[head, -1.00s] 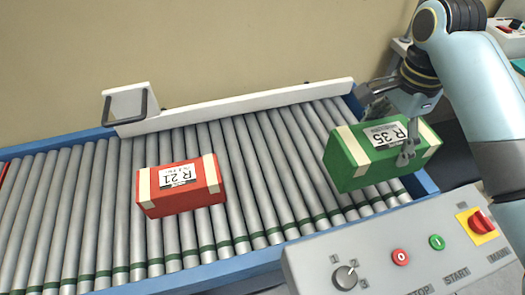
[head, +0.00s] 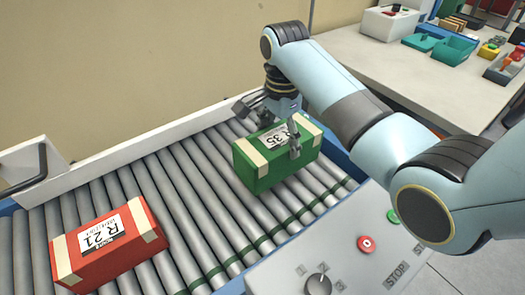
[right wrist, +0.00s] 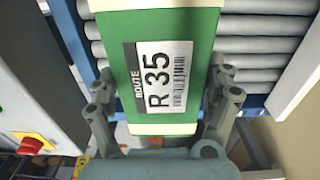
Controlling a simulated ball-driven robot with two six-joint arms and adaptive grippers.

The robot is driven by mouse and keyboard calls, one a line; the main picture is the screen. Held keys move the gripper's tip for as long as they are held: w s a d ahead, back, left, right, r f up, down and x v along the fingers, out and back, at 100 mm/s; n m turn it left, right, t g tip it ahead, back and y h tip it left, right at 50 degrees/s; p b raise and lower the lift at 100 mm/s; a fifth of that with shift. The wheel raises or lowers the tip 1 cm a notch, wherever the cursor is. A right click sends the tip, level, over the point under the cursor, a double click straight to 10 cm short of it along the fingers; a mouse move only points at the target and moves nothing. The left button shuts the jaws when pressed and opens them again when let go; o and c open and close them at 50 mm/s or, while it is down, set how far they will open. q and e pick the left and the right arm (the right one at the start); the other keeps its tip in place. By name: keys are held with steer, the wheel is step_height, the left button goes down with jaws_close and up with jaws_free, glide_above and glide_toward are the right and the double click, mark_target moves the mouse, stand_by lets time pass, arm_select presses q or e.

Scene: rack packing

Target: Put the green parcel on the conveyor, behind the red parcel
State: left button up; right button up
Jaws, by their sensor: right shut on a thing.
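The green parcel (head: 270,166), with cream end bands and a label R 35, is at the right end of the roller conveyor (head: 190,190). My right gripper (head: 278,122) is shut on it, fingers on its two long sides. The right wrist view shows the parcel (right wrist: 205,45) between both fingers; I cannot tell whether its underside touches the rollers. The red parcel (head: 110,247), labelled R 21, lies on the rollers at lower left, apart from the green one, with bare rollers between. My left gripper is not in view.
A white guide rail (head: 150,145) runs along the conveyor's far side. A control panel (head: 340,250) with knob and buttons stands at the near side. A table (head: 410,70) with bins (head: 455,50) is at back right.

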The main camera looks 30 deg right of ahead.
mark_target(266, 128)
steer(key=w+f, duration=0.1)
steer(key=w, duration=0.1)
steer(key=w+a+f, duration=0.1)
steer(key=w, duration=0.1)
steer(key=shift+a+f+b, duration=0.1)
steer(key=shift+f+b, duration=0.2)
steer(key=shift+b, duration=0.1)
step_height(266, 128, down, 4)
steer(key=shift+r+b, duration=0.1)
steer(key=shift+b, duration=0.2)
steer(key=o, duration=1.5)
steer(key=shift+s, duration=0.1)
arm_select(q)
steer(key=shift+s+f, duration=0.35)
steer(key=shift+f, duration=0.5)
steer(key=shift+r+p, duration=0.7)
arm_select(e)
step_height(266, 128, up, 12)
